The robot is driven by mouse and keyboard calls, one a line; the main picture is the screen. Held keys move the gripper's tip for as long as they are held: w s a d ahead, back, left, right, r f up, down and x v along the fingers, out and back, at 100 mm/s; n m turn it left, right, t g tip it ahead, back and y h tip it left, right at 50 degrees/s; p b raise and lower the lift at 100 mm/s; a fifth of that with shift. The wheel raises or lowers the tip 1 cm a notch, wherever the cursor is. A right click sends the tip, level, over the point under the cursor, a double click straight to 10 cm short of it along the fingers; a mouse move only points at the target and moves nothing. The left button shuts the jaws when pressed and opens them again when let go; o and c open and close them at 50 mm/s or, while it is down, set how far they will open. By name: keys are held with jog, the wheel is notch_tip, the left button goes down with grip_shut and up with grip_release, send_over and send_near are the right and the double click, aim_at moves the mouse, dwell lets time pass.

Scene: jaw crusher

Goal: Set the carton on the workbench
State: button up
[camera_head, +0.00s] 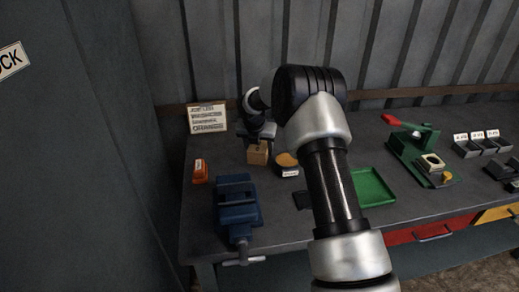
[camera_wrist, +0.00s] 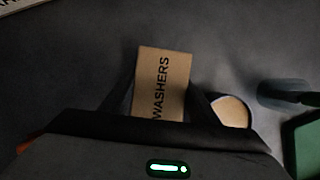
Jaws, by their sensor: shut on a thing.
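A small brown carton (camera_head: 257,154) is at the back left part of the grey workbench (camera_head: 290,200). In the wrist view the carton (camera_wrist: 160,82) shows the word WASHERS and sits between the two dark fingers. My gripper (camera_wrist: 158,108) is shut on it. In the head view my gripper (camera_head: 258,135) is partly hidden by my arm, above the carton. I cannot tell whether the carton's underside touches the bench top.
A round tub (camera_head: 286,163) stands close to the right of the carton. A blue vise (camera_head: 237,205) and an orange box (camera_head: 200,171) lie left and in front. A sign (camera_head: 207,118) stands behind. A green tray (camera_head: 370,188) and a green press (camera_head: 415,155) are to the right.

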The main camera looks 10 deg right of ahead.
jog(key=shift+r, duration=0.1)
jog(key=o, duration=1.1)
jog(key=shift+f, duration=0.2)
jog(key=o, duration=0.4)
jog(key=shift+c, duration=0.2)
jog(key=shift+r, duration=0.15)
